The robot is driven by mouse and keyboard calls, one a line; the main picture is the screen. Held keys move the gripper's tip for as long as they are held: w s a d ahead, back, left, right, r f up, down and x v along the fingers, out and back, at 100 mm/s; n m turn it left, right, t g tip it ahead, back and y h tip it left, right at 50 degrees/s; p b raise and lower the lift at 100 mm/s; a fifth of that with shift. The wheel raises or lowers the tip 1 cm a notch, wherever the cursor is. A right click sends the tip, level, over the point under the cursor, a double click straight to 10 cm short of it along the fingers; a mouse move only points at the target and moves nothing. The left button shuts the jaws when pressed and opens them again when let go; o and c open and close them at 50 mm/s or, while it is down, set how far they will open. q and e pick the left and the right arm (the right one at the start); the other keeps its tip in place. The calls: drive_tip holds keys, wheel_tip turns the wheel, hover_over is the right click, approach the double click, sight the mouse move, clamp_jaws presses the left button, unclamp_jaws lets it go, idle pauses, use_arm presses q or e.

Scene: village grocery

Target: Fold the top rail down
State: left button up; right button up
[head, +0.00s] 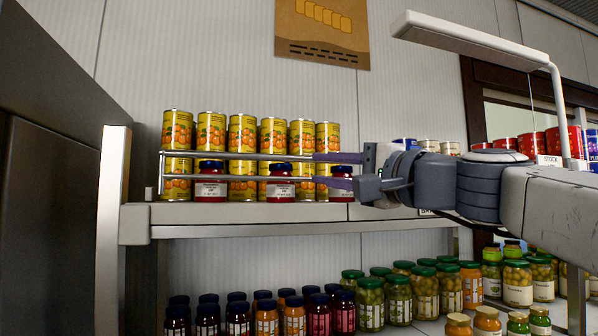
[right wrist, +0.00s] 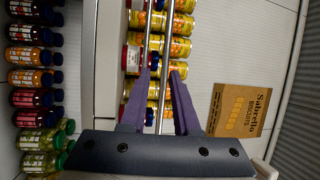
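The top rail (head: 240,156) is a pair of thin metal bars, joined by an upright at the left end. It stands raised across the front of the top shelf (head: 220,213), before the cans and jars. The right wrist view also shows its bars (right wrist: 168,30) running in toward my gripper. My right gripper (head: 315,168) comes in from the right at the rail's height. Its purple fingers are apart, and in the right wrist view (right wrist: 162,76) the bars run between them. I cannot tell whether a finger touches the rail. The rail's right end is hidden by the gripper. My left gripper is not in view.
Yellow cans (head: 242,133) stand stacked behind the rail, with dark-lidded red jars (head: 281,184) in front. A lower shelf holds several jars (head: 370,302). A white post (head: 112,190) stands at the left. A lamp arm (head: 480,40) hangs at upper right.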

sight(293, 159)
drive_tip(key=p+x, duration=0.1)
drive_tip(key=x, duration=0.2)
drive_tip(key=r+p+x, duration=0.1)
drive_tip(key=p+x, duration=0.1)
drive_tip(key=x, duration=0.1)
drive_tip(key=p+x, duration=0.2)
drive_tip(key=x, duration=0.1)
drive_tip(key=shift+w+d+r, duration=0.2)
drive_tip(key=shift+d+r, duration=0.05)
drive_tip(key=shift+d, duration=0.05)
drive_tip(key=shift+w+a+p, duration=0.3)
drive_tip(key=shift+w+a, duration=0.1)
drive_tip(key=shift+f, duration=0.1)
clamp_jaws()
idle(0.6)
